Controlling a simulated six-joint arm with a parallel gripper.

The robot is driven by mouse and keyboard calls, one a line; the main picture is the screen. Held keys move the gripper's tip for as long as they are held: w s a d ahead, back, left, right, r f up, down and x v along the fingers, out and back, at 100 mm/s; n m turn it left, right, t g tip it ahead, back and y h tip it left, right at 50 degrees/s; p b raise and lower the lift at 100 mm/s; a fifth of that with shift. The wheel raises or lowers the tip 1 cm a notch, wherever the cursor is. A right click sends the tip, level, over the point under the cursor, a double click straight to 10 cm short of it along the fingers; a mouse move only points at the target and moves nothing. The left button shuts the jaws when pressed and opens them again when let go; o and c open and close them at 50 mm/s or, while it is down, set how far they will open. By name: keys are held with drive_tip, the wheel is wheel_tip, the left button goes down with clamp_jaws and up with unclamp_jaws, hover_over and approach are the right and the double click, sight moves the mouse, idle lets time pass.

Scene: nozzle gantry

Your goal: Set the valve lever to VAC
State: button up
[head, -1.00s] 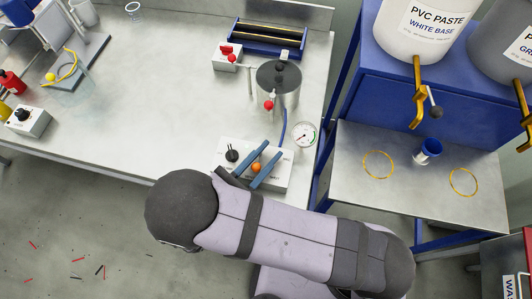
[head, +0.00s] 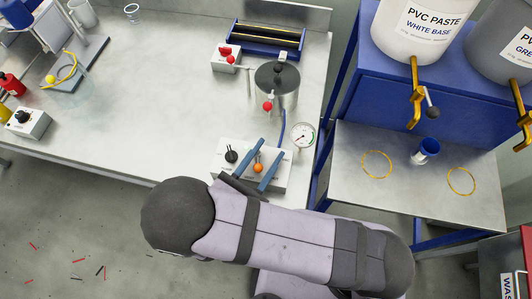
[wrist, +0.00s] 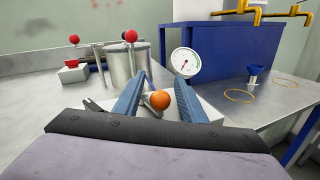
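The valve lever shows as an orange ball knob (head: 258,168) on a white valve box (head: 226,148) at the front right of the bench. It also shows in the wrist view as an orange ball (wrist: 159,100). My gripper (head: 273,146) has two blue fingers, one on each side of the orange knob. In the wrist view the fingers (wrist: 159,78) are apart, with the knob between them and a gap showing on both sides. The gripper is open. The lever's stem and the box's labels are mostly hidden or too small to read.
A round gauge (head: 303,135) and a grey metal pot (head: 283,95) stand just behind the box. A black knob (head: 231,156) is on the box left of my fingers. A blue stand (head: 400,75) is to the right. The bench's middle is clear.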

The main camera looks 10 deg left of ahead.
sight(250, 180)
drive_tip(key=b+v, duration=0.2)
drive_tip(key=v, duration=0.4)
drive_tip(key=shift+s+a+f, duration=0.1)
drive_tip(key=shift+s+a+b, duration=0.15)
drive_tip(key=shift+s+b, duration=0.15)
drive_tip(key=shift+s, duration=0.25)
